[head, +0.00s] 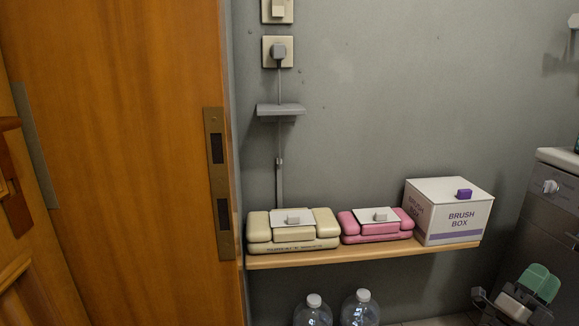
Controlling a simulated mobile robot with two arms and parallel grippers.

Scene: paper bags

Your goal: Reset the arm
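My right gripper (520,298) is at the bottom right corner, small and partly cut off by the frame edge. It shows dark links, a pale block and green pad-like parts at its upper end. I cannot tell whether its fingers are apart or closed, and no held thing can be made out. It is below and to the right of the shelf, apart from the things on it. My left gripper is not in view.
A wooden shelf (365,254) on the grey wall bears a cream case (292,245), a pink case (377,237) and a white brush box (448,212). Two clear bottles (312,312) (360,308) stand below. A wooden door (120,150) fills the left; a grey appliance (560,190) is at right.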

